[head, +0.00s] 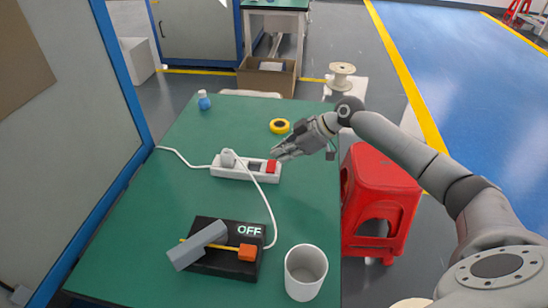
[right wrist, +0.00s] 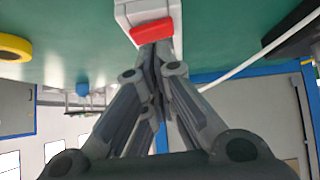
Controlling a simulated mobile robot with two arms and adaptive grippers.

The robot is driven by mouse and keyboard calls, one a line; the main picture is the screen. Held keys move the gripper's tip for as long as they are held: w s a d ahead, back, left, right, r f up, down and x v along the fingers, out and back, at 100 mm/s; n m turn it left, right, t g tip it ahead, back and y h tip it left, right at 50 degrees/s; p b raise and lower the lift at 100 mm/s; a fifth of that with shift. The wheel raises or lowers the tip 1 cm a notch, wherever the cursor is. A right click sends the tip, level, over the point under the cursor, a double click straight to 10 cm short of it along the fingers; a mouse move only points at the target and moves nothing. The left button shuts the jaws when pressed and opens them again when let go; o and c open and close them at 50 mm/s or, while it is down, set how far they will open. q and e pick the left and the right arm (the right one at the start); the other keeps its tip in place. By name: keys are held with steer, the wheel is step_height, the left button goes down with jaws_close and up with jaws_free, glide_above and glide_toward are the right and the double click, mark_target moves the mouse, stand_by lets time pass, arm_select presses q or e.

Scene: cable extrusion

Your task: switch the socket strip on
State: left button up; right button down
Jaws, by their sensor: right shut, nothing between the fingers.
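The white socket strip (head: 232,172) lies on the green table, with a red switch (head: 271,166) at its right end and a white plug (head: 228,158) in its left part. In the right wrist view the red switch (right wrist: 152,29) sits just beyond my fingertips. My right gripper (head: 277,154) is shut and empty, close to the switch end of the strip. In the right wrist view the closed fingertips (right wrist: 153,50) overlap the near edge of the switch; I cannot tell whether they touch it. My left gripper is not in view.
A black box (head: 223,263) reading OFF, with a grey handle (head: 200,244), stands at the front of the table (head: 180,200). A white cup (head: 305,272) is to its right. Yellow tape (head: 279,126) and a blue bottle (head: 204,100) lie farther back. A red stool (head: 377,192) stands right of the table.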

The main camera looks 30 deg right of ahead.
steer(key=v, duration=0.8)
steer(key=shift+r, duration=0.15)
arm_select(q)
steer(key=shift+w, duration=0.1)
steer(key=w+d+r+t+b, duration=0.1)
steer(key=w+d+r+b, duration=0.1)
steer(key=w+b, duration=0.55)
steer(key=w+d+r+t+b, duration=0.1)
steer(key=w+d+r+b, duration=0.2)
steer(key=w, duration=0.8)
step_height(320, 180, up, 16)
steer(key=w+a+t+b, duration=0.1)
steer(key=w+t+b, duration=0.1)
steer(key=b, duration=0.9)
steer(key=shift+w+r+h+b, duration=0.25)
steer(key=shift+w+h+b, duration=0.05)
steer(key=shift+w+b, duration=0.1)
arm_select(e)
steer(key=shift+s+d+f+n+t+y, duration=0.2)
steer(key=shift+d+f+t+y, duration=0.2)
steer(key=shift+t+y, duration=0.35)
steer(key=shift+s+d+f+n+t+y, duration=0.25)
steer(key=shift+d+t+y, duration=0.25)
steer(key=shift+y, duration=0.4)
steer(key=shift+s+d+f+n+t+y, duration=0.1)
steer(key=shift+d+f+t+y, duration=0.35)
steer(key=shift+t+y, duration=0.3)
